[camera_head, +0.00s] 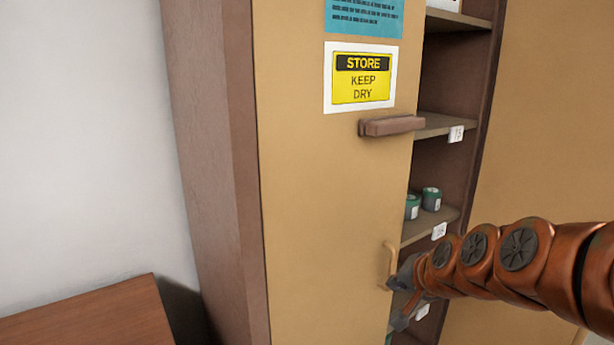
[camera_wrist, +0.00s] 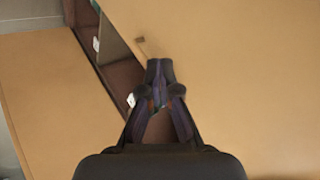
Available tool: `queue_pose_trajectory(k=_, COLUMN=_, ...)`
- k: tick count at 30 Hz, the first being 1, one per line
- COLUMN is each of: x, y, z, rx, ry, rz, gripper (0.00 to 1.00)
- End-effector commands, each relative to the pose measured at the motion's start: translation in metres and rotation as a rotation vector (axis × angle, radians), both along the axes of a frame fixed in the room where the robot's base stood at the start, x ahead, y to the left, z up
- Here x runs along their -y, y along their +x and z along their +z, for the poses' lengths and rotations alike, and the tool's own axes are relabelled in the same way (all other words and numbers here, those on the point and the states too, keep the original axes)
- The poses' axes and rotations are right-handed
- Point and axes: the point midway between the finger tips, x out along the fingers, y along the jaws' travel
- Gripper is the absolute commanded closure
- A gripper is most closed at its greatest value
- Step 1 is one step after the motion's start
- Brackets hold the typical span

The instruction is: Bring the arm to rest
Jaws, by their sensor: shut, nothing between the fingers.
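My arm reaches in from the right in the head view, its copper-coloured links in front of the cabinet. My gripper (camera_head: 402,298) is at the lower part of the cabinet opening, close to the handle (camera_head: 388,268) on the tan left door (camera_head: 330,210). I cannot tell whether it touches the handle. In the wrist view my gripper (camera_wrist: 160,68) is shut with its fingertips together and nothing between them. Behind it are tan door panels (camera_wrist: 235,70) and a dark strip of the cabinet's inside.
The cabinet's open gap shows shelves (camera_head: 440,125) with white labels. Small green containers (camera_head: 431,199) stand on one shelf. A yellow "STORE KEEP DRY" sign (camera_head: 360,78) is on the left door. A brown wooden surface (camera_head: 95,318) is at the lower left, by a pale wall.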

Motion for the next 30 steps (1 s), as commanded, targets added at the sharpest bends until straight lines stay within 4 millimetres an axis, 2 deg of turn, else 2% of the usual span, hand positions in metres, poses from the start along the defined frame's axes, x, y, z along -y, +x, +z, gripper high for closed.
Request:
queue_pose_trajectory(k=1, x=-0.012, y=-0.024, z=0.011, rx=-0.057, ry=-0.041, rz=0.065, gripper=1.00)
queue_pose_trajectory(k=3, x=-0.025, y=-0.061, z=0.009, rx=-0.150, ry=-0.098, rz=0.160, gripper=1.00)
queue_pose_trajectory(k=7, x=-0.035, y=-0.135, z=0.007, rx=-0.332, ry=-0.201, rz=0.318, gripper=1.00)
queue_pose_trajectory(k=12, x=-0.026, y=-0.232, z=0.015, rx=-0.570, ry=-0.318, rz=0.484, gripper=1.00)
queue_pose_trajectory(k=16, x=-0.014, y=-0.289, z=0.022, rx=-0.717, ry=-0.368, rz=0.564, gripper=1.00)
queue_pose_trajectory(k=18, x=-0.009, y=-0.309, z=0.026, rx=-0.769, ry=-0.386, rz=0.589, gripper=1.00)
queue_pose_trajectory(k=21, x=-0.004, y=-0.326, z=0.029, rx=-0.815, ry=-0.397, rz=0.609, gripper=1.00)
queue_pose_trajectory(k=30, x=-0.002, y=-0.332, z=0.028, rx=-0.830, ry=-0.401, rz=0.618, gripper=1.00)
